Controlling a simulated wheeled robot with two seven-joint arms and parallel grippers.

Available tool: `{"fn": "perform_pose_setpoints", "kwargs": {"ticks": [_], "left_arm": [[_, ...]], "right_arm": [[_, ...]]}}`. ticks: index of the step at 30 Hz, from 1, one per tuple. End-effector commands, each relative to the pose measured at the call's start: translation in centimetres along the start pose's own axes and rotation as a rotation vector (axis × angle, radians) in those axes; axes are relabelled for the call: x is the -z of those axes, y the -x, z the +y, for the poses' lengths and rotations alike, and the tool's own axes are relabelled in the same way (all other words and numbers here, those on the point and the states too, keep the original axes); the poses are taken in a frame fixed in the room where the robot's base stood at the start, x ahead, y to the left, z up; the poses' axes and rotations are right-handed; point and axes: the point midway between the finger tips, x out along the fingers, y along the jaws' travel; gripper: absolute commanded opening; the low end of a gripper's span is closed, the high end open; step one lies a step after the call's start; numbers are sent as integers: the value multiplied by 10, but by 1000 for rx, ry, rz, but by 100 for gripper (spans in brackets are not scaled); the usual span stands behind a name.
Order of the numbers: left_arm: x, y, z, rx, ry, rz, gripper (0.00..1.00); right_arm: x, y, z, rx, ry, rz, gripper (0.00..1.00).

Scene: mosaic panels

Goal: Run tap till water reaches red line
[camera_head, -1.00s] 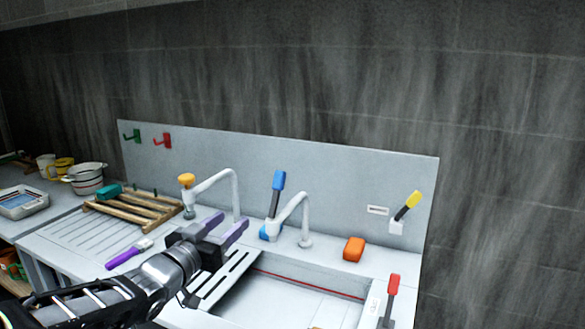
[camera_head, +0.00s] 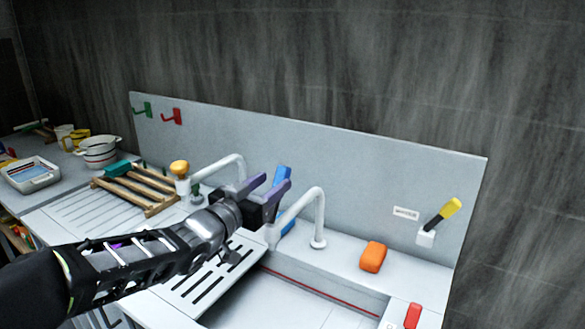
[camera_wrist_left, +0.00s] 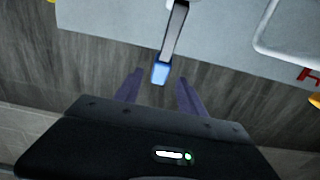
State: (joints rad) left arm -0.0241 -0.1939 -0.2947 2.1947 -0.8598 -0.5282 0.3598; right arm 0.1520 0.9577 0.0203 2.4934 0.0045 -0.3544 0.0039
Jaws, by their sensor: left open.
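My left gripper (camera_head: 268,190) is open, its purple fingers beside the blue-handled tap lever (camera_head: 282,178) at the middle of the sink's back. In the left wrist view the blue lever tip (camera_wrist_left: 160,73) lies between and just beyond the open fingers (camera_wrist_left: 158,92). The lever's white curved spout (camera_head: 318,215) is to the right of the gripper. The basin (camera_head: 290,300) has a red line (camera_head: 330,293) along its back inner wall. No water flow is visible. My right gripper is not in view.
An orange-knobbed tap (camera_head: 180,168) stands left, near a wooden rack (camera_head: 140,188). An orange block (camera_head: 373,257) sits on the back ledge. A yellow-handled lever (camera_head: 450,209) is on the backsplash, and a red handle (camera_head: 412,315) is at lower right.

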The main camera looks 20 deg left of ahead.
Motion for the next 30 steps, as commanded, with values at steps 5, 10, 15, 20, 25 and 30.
{"fn": "perform_pose_setpoints", "kwargs": {"ticks": [5,10,15,20,25,30], "left_arm": [[0,-2,0,-1,0,-1,47],[1,-16,1,-2,-1,-2,47],[1,-42,1,-2,-1,-4,47],[2,-65,1,-2,-2,-2,47],[0,-77,0,0,-1,-1,47],[0,-78,0,1,-1,0,47]], "right_arm": [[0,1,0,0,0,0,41],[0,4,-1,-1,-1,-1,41],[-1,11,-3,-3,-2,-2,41],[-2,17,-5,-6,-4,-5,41],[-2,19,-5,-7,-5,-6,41],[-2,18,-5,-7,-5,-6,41]]}}
